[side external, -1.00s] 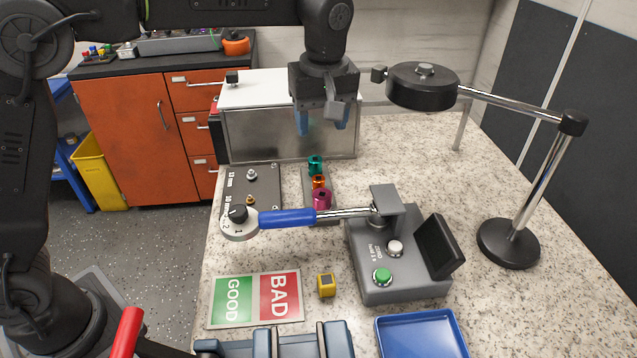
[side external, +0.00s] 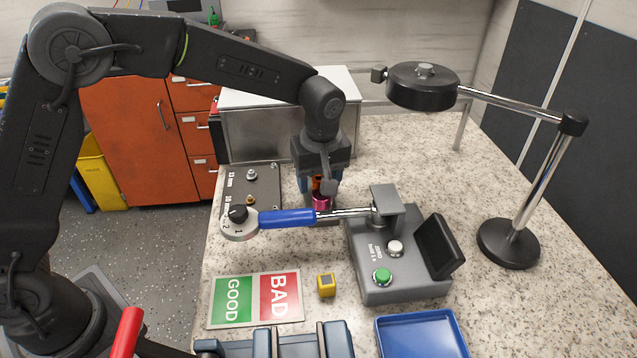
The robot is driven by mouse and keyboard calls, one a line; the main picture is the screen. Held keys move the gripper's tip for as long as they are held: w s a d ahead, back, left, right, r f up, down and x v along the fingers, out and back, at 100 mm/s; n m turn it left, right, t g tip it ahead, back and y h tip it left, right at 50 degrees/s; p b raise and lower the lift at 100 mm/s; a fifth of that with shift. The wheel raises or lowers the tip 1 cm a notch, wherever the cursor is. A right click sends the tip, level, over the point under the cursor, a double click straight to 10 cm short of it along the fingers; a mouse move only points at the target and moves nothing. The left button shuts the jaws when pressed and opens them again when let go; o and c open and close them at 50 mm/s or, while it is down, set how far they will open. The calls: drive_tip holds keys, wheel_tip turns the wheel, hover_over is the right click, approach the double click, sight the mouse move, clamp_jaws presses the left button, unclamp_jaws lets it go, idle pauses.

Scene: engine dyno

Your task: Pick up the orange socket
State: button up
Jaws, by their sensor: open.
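The orange socket (side external: 317,182) stands in the row of sockets on a small grey rack, behind the magenta socket (side external: 321,202). My gripper (side external: 318,187) points down over the row, with its blue fingertips low around the orange socket. The fingers are apart. The gripper body partly hides the orange socket, so I cannot tell whether the fingers touch it. The teal socket, seen earlier at the back of the row, is hidden behind my gripper.
A torque wrench with a blue handle (side external: 287,219) lies across the front of the rack, on the grey tester (side external: 400,275). A dark plate with posts (side external: 250,185) is left of the rack. A black lamp (side external: 422,85) overhangs at right. A GOOD/BAD mat (side external: 254,300) and blue tray (side external: 420,335) lie in front.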

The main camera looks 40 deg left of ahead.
sight(314, 177)
drive_tip(key=shift+f, duration=0.25)
drive_tip(key=shift+c, duration=0.4)
drive_tip(key=c, duration=0.9)
drive_tip(key=shift+r, duration=0.1)
drive_tip(key=shift+r, duration=0.45)
drive_tip(key=r, duration=0.2)
drive_tip(key=a+r, duration=0.1)
drive_tip(key=shift+r, duration=0.35)
drive_tip(key=s+a+r, duration=0.1)
drive_tip(key=a+r, duration=0.1)
drive_tip(key=a, duration=0.1)
drive_tip(key=a+r, duration=0.2)
drive_tip(key=a, duration=0.2)
drive_tip(key=s+a+r, duration=0.1)
drive_tip(key=a+r, duration=0.1)
drive_tip(key=a, duration=0.1)
drive_tip(key=shift+s+a+r, duration=0.15)
drive_tip(key=shift+s+a, duration=0.1)
drive_tip(key=shift+s, duration=0.05)
